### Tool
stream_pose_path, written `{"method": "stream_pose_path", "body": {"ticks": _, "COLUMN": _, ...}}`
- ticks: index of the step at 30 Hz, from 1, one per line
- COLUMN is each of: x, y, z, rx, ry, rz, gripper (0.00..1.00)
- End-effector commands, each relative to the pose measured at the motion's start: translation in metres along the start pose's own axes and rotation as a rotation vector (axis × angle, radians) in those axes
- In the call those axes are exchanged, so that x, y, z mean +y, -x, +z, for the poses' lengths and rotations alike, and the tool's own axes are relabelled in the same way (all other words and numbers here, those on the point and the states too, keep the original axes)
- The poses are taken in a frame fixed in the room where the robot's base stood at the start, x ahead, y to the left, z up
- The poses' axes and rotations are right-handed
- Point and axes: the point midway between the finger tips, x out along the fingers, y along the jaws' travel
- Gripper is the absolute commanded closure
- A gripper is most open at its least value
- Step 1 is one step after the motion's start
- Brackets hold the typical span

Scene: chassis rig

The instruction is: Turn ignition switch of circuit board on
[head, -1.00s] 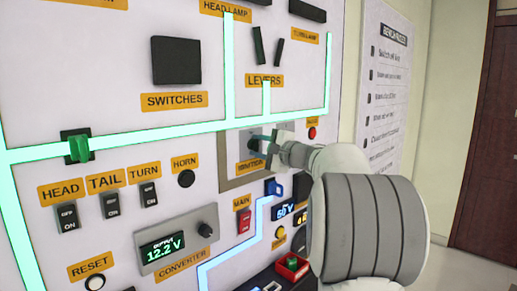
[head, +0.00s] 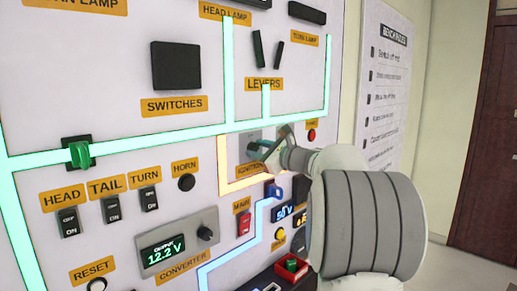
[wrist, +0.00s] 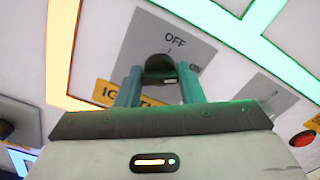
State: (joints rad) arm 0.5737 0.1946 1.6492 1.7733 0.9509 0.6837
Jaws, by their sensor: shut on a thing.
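The ignition switch (wrist: 160,66) is a dark knob on a grey plate (wrist: 185,45) marked OFF and ON in the wrist view. My gripper (wrist: 160,88) is shut on this knob, with one finger at each side of it. In the head view my gripper (head: 268,151) is at the board and tilted, and it hides most of the knob. The yellow IGNITION label (head: 250,170) is partly covered by my gripper. An orange lit line (head: 223,165) runs along the left and below the ignition plate.
Around the ignition lie the MAIN switch (head: 244,225), a blue part (head: 273,191), a red button (head: 311,135), the converter (head: 177,245) reading 12.2 V and a red-edged box (head: 290,269). Green lit lines (head: 130,141) cross the board.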

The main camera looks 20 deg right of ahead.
Motion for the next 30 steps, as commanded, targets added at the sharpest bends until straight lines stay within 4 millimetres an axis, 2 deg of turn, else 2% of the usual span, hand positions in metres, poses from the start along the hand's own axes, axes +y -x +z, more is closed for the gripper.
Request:
{"method": "stream_pose_path", "body": {"ticks": 18, "x": 0.0018, "y": -0.0004, "z": -0.0026, "rx": 0.003, "ry": -0.044, "rz": 0.003, "gripper": 0.88}}
{"method": "stream_pose_path", "body": {"ticks": 19, "x": 0.0018, "y": -0.0004, "z": -0.0026, "rx": 0.003, "ry": -0.044, "rz": 0.003, "gripper": 0.63}}
{"method": "stream_pose_path", "body": {"ticks": 25, "x": 0.0011, "y": -0.0003, "z": -0.0016, "rx": 0.002, "ry": -0.042, "rz": 0.002, "gripper": 0.47}}
{"method": "stream_pose_path", "body": {"ticks": 30, "x": 0.0008, "y": -0.0002, "z": -0.001, "rx": 0.001, "ry": -0.041, "rz": 0.001, "gripper": 0.47}}
